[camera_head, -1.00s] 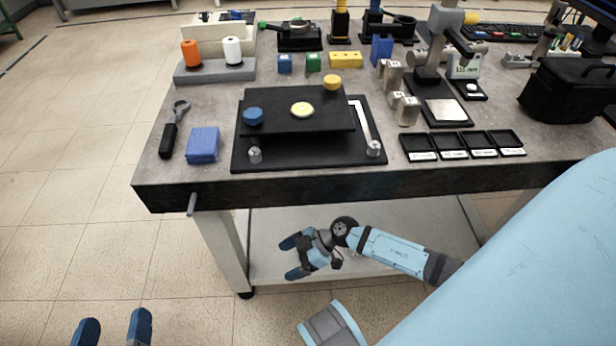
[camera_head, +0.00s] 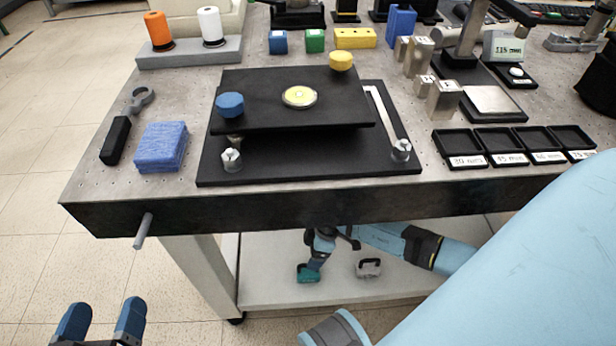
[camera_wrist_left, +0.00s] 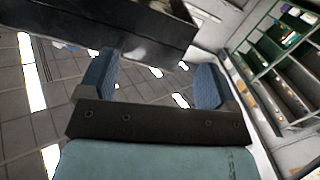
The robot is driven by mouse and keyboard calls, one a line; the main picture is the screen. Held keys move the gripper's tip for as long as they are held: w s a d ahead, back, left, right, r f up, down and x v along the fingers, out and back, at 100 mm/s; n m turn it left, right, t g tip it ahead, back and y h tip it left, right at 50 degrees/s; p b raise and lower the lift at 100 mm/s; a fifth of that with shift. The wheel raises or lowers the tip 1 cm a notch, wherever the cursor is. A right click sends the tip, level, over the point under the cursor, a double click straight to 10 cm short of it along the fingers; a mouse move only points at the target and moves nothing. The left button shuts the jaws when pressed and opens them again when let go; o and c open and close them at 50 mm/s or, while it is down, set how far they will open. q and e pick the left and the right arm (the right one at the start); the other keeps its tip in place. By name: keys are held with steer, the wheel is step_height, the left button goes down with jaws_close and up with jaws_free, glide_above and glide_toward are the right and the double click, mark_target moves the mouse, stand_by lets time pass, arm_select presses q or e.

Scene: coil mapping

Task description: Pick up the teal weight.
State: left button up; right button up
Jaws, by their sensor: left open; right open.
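The teal weight (camera_head: 308,275) is low under the bench, over the pale lower shelf, partly covered by my right gripper. My right gripper (camera_head: 315,256) is right above it, its blue fingers pointing down. It is open; whether a finger touches the weight I cannot tell. A grey weight with a handle (camera_head: 369,268) sits to the right on the same shelf. My left gripper (camera_head: 101,320) is open and empty at the lower left, in front of the bench. In the left wrist view its two blue fingers (camera_wrist_left: 155,82) are apart with nothing between them.
The bench's dark front edge (camera_head: 270,213) runs just above my right gripper. A metal rod (camera_head: 142,231) sticks out of that edge at the left. The lower shelf (camera_head: 265,260) is otherwise clear left of the teal weight. A blue sponge (camera_head: 162,146) lies on the bench top.

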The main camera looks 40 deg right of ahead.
mark_target(302, 271)
steer(key=shift+b+x, duration=0.45)
steer(key=shift+x, duration=0.75)
steer(key=b+x, duration=0.1)
steer(key=x, duration=0.1)
steer(key=b+x, duration=0.2)
steer(key=shift+s+d+f, duration=0.1)
steer(key=shift+s+f, duration=0.1)
steer(key=shift+f+b, duration=0.1)
steer(key=shift+b, duration=0.2)
arm_select(q)
steer(key=w+m, duration=0.1)
steer(key=w+a+m+t, duration=0.1)
steer(key=m, duration=0.1)
steer(key=shift+w+a+r+h, duration=0.1)
steer(key=shift+w+a+h, duration=0.15)
steer(key=shift+h, duration=0.15)
arm_select(e)
steer(key=shift+w, duration=0.1)
jaws_close()
